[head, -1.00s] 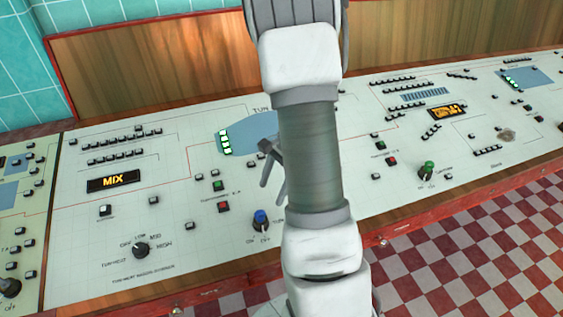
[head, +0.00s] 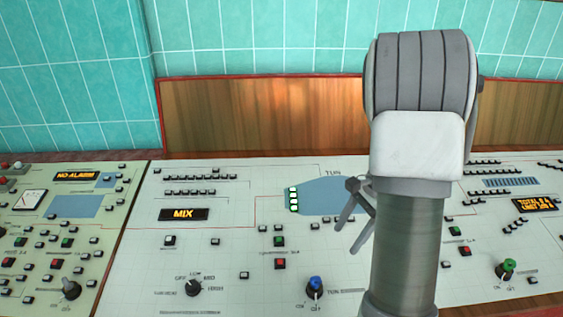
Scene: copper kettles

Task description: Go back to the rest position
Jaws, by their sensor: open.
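My gripper (head: 348,240) shows in the head view as thin dark fingers beside my arm, left of it and in front of the console panel. The fingers stand apart, open, with nothing seen between them. The rest of the gripper is hidden behind my raised arm, which covers part of the panel on the right. I cannot tell how far the fingers are from the panel.
The control panel (head: 130,270) spans the view. It carries a MIX display (head: 183,214), a black knob (head: 193,287), a blue knob (head: 315,285) and a green knob (head: 507,267). A wooden backboard (head: 255,115) and teal tiled wall (head: 250,35) stand behind.

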